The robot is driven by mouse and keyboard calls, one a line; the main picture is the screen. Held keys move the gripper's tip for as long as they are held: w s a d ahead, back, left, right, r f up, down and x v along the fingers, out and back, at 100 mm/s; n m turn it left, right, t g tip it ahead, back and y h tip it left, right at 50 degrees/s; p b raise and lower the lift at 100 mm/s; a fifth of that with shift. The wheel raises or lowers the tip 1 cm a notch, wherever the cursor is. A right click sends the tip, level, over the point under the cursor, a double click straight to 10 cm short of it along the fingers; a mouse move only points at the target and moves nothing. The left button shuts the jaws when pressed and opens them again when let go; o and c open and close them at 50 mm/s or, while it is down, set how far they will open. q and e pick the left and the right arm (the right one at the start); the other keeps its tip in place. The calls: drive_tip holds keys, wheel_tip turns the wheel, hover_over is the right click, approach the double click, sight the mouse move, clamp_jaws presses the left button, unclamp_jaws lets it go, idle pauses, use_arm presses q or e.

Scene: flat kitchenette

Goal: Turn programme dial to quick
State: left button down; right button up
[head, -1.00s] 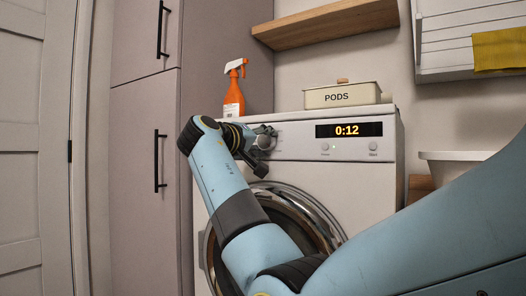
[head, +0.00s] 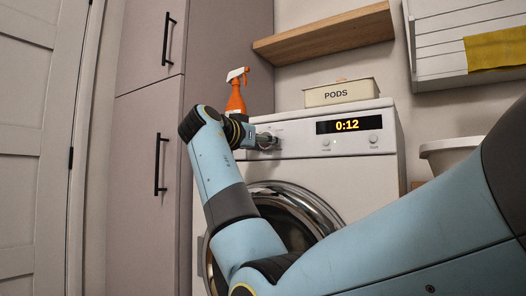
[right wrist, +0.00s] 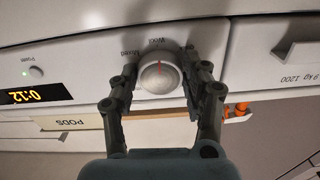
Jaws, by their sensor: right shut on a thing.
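A "quick" label is not readable. My right gripper (right wrist: 160,66) is shut on the dial, one finger on each side. In the head view my right gripper (head: 268,141) is at the panel's left part and hides the dial. The display (head: 353,125) reads 0:12. My left gripper is not in view.
An orange spray bottle (head: 236,97) and a PODS box (head: 341,93) stand on top of the machine. A wooden shelf (head: 325,33) is above. A tall cabinet (head: 150,140) stands left. Small buttons (head: 326,142) sit right of the dial. The round door (head: 300,205) is below.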

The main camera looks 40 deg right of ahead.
drive_tip(key=m+b, duration=0.1)
drive_tip(key=m, duration=0.1)
drive_tip(key=shift+w+f+m+b, duration=0.15)
drive_tip(key=shift+f+m+b, duration=0.25)
drive_tip(key=m+b, duration=0.1)
drive_tip(key=m, duration=0.2)
drive_tip(key=shift+b, duration=0.4)
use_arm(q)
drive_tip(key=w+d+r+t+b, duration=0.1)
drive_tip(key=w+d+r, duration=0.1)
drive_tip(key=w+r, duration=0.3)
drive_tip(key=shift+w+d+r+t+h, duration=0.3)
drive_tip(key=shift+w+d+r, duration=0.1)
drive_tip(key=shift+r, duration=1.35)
use_arm(e)
drive_tip(key=shift+a+r+m, duration=0.1)
drive_tip(key=shift+r+m, duration=0.15)
drive_tip(key=shift+m, duration=0.95)
drive_tip(key=o, duration=1)
drive_tip(key=shift+w, duration=0.1)
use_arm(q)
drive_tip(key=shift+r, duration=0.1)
use_arm(e)
drive_tip(key=shift+o, duration=0.7)
drive_tip(key=shift+r, duration=0.15)
